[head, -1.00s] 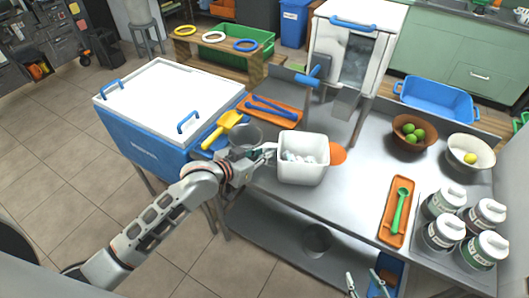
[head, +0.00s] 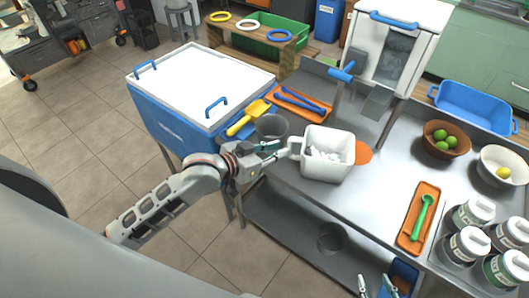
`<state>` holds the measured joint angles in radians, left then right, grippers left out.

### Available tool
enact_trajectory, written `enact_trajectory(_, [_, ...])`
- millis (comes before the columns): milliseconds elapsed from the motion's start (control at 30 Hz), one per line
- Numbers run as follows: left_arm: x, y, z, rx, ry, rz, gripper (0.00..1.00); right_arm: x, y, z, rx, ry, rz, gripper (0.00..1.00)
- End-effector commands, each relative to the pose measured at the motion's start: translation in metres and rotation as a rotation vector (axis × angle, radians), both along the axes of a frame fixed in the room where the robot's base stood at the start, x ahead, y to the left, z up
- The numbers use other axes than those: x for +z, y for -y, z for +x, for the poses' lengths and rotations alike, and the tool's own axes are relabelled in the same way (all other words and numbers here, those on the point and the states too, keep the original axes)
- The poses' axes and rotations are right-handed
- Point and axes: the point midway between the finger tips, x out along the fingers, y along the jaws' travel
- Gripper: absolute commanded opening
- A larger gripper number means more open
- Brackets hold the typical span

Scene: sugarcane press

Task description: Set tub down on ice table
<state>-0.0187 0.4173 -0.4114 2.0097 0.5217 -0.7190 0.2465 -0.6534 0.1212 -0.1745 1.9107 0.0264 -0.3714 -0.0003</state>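The white square tub (head: 328,168) stands upright on the steel table (head: 385,185), with pale ice-like pieces (head: 325,154) inside. Its handle (head: 295,148) sticks out to the left. My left gripper (head: 279,149) is at the handle's left side, with its fingers apart; whether a finger still touches the handle is hard to tell. My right gripper (head: 375,286) shows only its fingertips at the bottom edge, spread apart and empty, below the table's front edge.
A grey cup (head: 271,129) stands close behind my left gripper. A yellow scoop (head: 250,117) and an orange tray (head: 300,102) with blue tongs lie behind. An orange disc (head: 363,153) is right of the tub. Bowls, jars and a green spoon (head: 422,214) occupy the right side.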

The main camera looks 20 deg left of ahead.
Motion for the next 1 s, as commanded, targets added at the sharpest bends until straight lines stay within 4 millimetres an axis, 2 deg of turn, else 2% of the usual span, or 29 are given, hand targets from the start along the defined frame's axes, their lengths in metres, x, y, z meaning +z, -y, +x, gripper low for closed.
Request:
enact_trajectory(100, [0.009,-0.011,-0.020,0.000,0.000,0.001,0.18,0.000,0.000,0.000,0.002,0.001,0.000,0.40])
enact_trajectory(333, [0.020,-0.024,-0.043,0.000,0.000,0.000,0.18,0.001,0.000,0.000,0.002,0.001,-0.001,0.40])
enact_trajectory(467, [0.012,-0.029,-0.051,0.014,-0.009,0.001,0.18,0.001,0.000,0.000,0.002,0.001,-0.001,0.40])
enact_trajectory(567, [-0.022,-0.036,-0.064,0.059,-0.031,0.012,0.18,0.001,0.000,0.000,0.002,0.001,-0.001,0.40])
enact_trajectory(667, [-0.075,-0.048,-0.091,0.124,-0.065,0.047,0.18,0.001,0.000,0.000,0.001,0.001,-0.001,0.40])
enact_trajectory(700, [-0.097,-0.052,-0.106,0.148,-0.081,0.068,0.18,0.001,0.000,0.000,0.001,0.001,0.000,0.40])
enact_trajectory(800, [-0.146,-0.063,-0.146,0.195,-0.123,0.127,0.18,0.001,0.000,0.000,0.001,0.001,0.000,0.40])
enact_trajectory(900, [-0.182,-0.070,-0.184,0.222,-0.160,0.181,0.18,0.001,0.001,0.000,0.000,0.001,-0.001,0.40])
enact_trajectory(1000, [-0.200,-0.073,-0.207,0.232,-0.181,0.214,0.18,0.001,0.001,0.000,-0.001,0.000,-0.001,0.40])
